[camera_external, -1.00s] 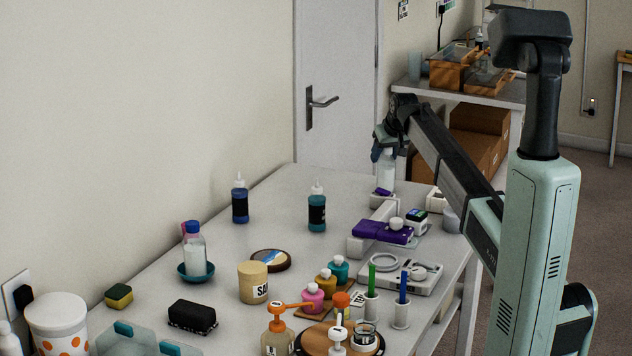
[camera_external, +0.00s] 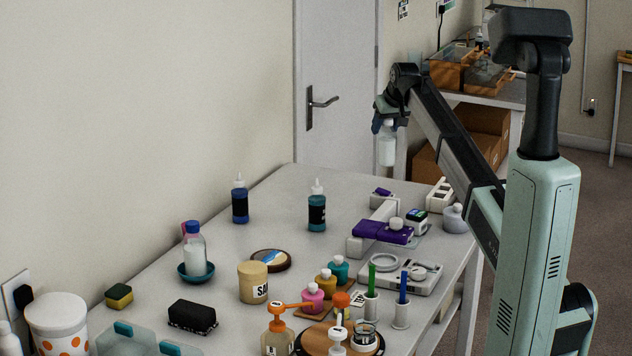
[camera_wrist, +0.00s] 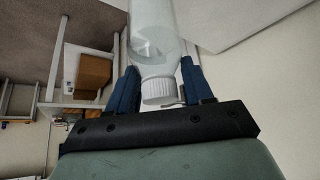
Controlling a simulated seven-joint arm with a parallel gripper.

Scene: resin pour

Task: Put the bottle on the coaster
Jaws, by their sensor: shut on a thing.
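My gripper (camera_external: 388,124) is shut on a pale, translucent bottle (camera_external: 387,149) with a white cap. The bottle hangs upright in the air above the far end of the table, clear of its surface. In the wrist view the bottle (camera_wrist: 153,30) sits between the two blue fingers of my gripper (camera_wrist: 160,85), with its white ribbed cap towards the palm. The coaster (camera_external: 270,260) is a round, dark-rimmed disc with a blue and white top. It lies flat and empty mid-table, behind the tan jar, well to the left of and nearer than my gripper.
A tan jar (camera_external: 252,284) stands close by the coaster. A blue-capped bottle (camera_external: 194,254) stands in a teal dish (camera_external: 196,276). A purple-topped device (camera_external: 383,232) lies at right.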

